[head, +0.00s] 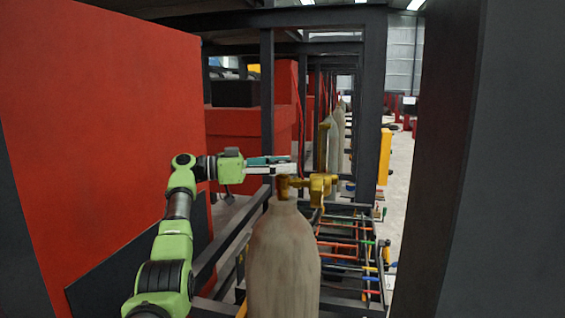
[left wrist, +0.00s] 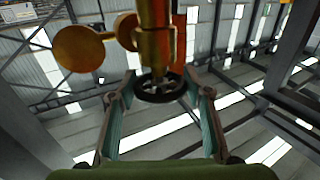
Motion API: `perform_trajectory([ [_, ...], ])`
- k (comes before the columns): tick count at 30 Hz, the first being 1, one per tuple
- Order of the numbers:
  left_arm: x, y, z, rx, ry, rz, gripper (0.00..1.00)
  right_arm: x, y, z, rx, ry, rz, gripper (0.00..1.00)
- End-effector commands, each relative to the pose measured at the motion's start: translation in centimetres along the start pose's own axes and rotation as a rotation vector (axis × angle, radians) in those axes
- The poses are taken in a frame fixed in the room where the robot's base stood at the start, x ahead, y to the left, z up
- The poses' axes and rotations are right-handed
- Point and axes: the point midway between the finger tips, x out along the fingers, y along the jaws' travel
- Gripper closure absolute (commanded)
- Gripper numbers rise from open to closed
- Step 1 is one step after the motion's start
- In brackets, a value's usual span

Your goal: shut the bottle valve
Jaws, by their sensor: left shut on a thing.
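A beige gas bottle (head: 283,262) stands upright in the middle of the head view. Its brass valve (head: 318,188) sits on the neck, with a side fitting pointing right. The valve also shows in the left wrist view (left wrist: 155,35). The valve's dark spoked handwheel (left wrist: 160,88) is between the two fingers of my left gripper (head: 288,166), which also shows in the left wrist view (left wrist: 160,97). The left gripper is shut on the handwheel, coming in from the left at the top of the valve. In the head view the fingers hide the handwheel. My right gripper is not in view.
A large red panel (head: 105,130) stands at the left. A dark post (head: 440,150) rises close at the right. Behind the bottle is a rack with colored rods (head: 350,255) and more bottles (head: 335,140).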

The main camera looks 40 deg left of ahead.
Motion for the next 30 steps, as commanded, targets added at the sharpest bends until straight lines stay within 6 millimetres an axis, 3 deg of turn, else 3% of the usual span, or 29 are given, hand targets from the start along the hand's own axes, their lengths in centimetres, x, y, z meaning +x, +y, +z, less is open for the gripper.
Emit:
perform_trajectory([
  [21,-0.04,-0.06,-0.12,0.000,0.002,0.032,0.76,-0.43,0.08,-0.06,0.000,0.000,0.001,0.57],
  [22,-0.04,-0.06,-0.12,0.000,0.002,0.032,0.47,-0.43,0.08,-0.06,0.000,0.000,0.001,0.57],
  [23,-0.04,-0.06,-0.12,0.000,0.002,0.032,0.39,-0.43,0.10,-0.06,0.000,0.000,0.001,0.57],
  [30,0.00,-0.04,-0.05,0.000,0.001,0.033,0.37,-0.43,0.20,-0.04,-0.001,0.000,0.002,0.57],
])
